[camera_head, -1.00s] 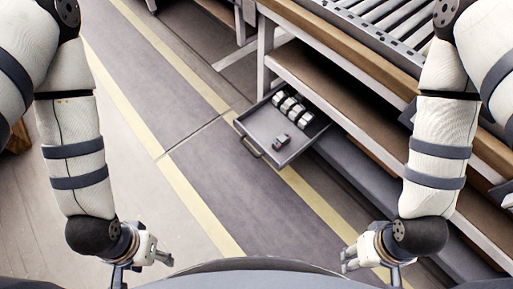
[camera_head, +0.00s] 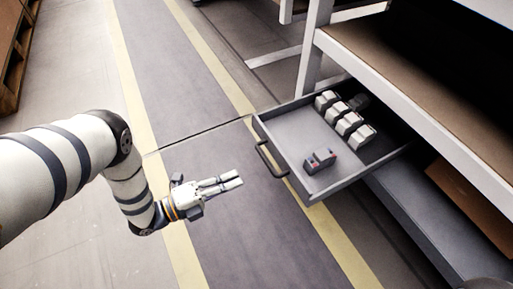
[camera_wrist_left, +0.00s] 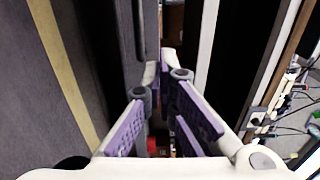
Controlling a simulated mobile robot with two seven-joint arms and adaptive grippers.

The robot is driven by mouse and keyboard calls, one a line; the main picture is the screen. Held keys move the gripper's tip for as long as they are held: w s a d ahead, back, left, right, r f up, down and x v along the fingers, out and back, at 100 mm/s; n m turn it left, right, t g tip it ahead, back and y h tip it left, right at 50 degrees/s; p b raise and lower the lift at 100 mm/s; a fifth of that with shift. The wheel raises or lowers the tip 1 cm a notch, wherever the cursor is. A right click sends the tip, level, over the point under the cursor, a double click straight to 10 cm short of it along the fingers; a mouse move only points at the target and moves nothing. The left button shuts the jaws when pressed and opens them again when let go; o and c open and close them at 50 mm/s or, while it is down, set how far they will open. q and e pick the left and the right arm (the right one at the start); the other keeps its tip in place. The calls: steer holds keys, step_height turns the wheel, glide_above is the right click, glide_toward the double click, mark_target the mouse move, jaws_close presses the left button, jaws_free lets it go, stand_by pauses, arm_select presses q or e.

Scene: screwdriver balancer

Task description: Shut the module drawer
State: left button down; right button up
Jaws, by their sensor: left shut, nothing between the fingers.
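The module drawer (camera_head: 292,131) is pulled out from under the bench, a shallow grey tray with a dark handle (camera_head: 266,160) on its front. My left gripper (camera_head: 234,181) is shut and empty in the head view. It is left of the drawer front, fingers pointing toward it, with a gap before the handle. Its purple-padded fingers (camera_wrist_left: 167,68) also show in the left wrist view. My right gripper is out of view.
The bench frame (camera_head: 313,52) and its shelf (camera_head: 400,80) stand above and right of the drawer. A lower grey ledge (camera_head: 430,225) runs beneath. The floor with yellow stripes left of the drawer is clear.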

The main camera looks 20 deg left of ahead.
mark_target(284, 158)
arm_select(q)
steer(key=b+x, duration=0.3)
steer(key=x, duration=0.8)
steer(key=shift+w+d+f+b, duration=0.1)
steer(key=shift+w+d+b, duration=0.1)
steer(key=shift+b, duration=0.15)
steer(key=shift+w+d, duration=0.3)
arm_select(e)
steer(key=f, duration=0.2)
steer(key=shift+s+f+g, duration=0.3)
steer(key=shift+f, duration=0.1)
arm_select(q)
steer(key=shift+d, duration=0.1)
